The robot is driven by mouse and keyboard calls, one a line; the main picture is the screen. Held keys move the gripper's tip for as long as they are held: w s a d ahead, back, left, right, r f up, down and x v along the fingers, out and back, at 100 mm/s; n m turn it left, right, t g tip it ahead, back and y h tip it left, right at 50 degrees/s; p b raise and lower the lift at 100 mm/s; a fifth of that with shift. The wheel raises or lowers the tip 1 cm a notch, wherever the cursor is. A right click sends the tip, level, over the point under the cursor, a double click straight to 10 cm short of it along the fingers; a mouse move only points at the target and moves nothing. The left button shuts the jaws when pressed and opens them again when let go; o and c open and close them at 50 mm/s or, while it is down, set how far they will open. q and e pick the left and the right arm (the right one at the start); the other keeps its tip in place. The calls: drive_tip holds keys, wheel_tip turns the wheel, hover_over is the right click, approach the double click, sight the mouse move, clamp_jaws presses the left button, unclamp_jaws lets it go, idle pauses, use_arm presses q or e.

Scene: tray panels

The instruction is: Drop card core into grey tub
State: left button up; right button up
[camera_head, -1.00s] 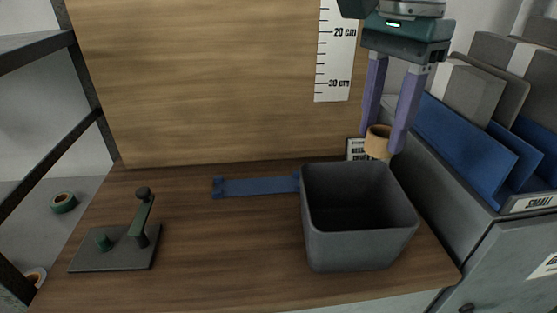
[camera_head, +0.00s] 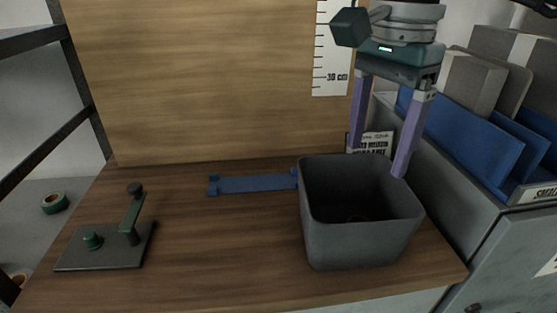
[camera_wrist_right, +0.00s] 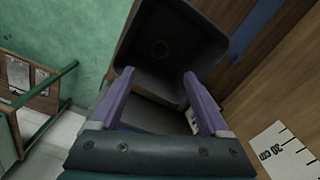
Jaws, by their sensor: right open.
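The grey tub (camera_head: 352,250) stands upright near the right front of the wooden bench, its inside dark. On its floor a faint round rim shows, which looks like the card core (camera_head: 357,218) in deep shadow; the wrist view shows the same ring (camera_wrist_right: 160,48) inside the tub (camera_wrist_right: 205,25). My right gripper (camera_head: 378,162) is open and empty, with its two purple fingers spread and pointing down over the back of the tub. My left gripper is out of view.
A blue strip (camera_head: 253,184) lies behind and left of the tub. A dark plate with a green lever (camera_head: 105,248) sits at the left. A grey bin with blue panels (camera_head: 460,140) stands close on the right. A wooden board with a scale (camera_head: 200,80) closes the back.

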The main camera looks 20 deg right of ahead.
wheel_tip(320, 180, up, 10)
drive_tip(key=b, duration=0.1)
idle(0.5)
wheel_tip(320, 180, up, 9)
drive_tip(key=p, duration=0.8)
idle(0.4)
